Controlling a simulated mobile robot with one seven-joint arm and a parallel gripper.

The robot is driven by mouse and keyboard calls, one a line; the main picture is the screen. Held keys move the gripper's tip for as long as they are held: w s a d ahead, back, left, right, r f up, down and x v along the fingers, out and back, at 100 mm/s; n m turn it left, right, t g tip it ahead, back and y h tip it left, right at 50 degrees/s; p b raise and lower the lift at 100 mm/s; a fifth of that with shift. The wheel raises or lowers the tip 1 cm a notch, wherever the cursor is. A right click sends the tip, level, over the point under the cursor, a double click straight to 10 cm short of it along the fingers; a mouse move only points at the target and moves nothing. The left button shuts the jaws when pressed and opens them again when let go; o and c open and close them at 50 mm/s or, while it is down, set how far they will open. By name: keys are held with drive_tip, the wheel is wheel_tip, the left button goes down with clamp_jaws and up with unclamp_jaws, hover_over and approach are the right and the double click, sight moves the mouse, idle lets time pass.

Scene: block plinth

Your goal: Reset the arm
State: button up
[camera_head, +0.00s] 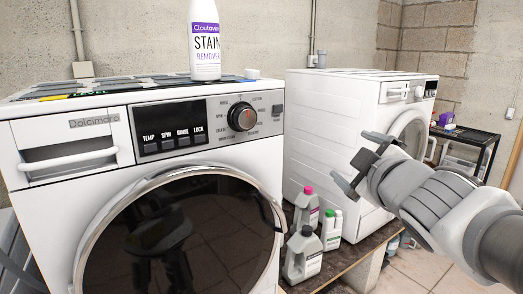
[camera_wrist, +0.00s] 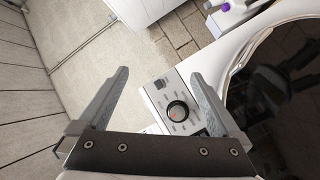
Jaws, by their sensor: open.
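My gripper (camera_head: 362,161) is at the right in the head view, raised in front of the second washing machine and pointing left. It is open, with nothing between its fingers. In the wrist view my gripper (camera_wrist: 158,100) shows two grey fingers spread wide. The front washing machine's control panel with its round dial (camera_wrist: 177,111) shows beyond and between them. In the head view the same dial (camera_head: 241,117) is left of my gripper, with a clear gap between.
The front washing machine (camera_head: 60,200) fills the left, with a stain remover bottle (camera_head: 205,45) on top. The second washing machine (camera_head: 330,125) stands behind. Several bottles, one grey with a pink cap (camera_head: 306,212), stand between them. A black rack (camera_head: 466,135) is at far right.

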drive_tip(key=s+a+f+m+g, duration=0.2)
drive_tip(key=s+f+m+g, duration=0.85)
drive_tip(key=s+f, duration=0.7)
wheel_tip(320, 180, up, 20)
drive_tip(key=p, duration=2)
drive_tip(key=shift+s+a+r+h, duration=0.2)
drive_tip(key=shift+s+a+h, duration=0.05)
drive_tip(key=shift+s+h, duration=0.05)
drive_tip(key=shift+m, duration=0.25)
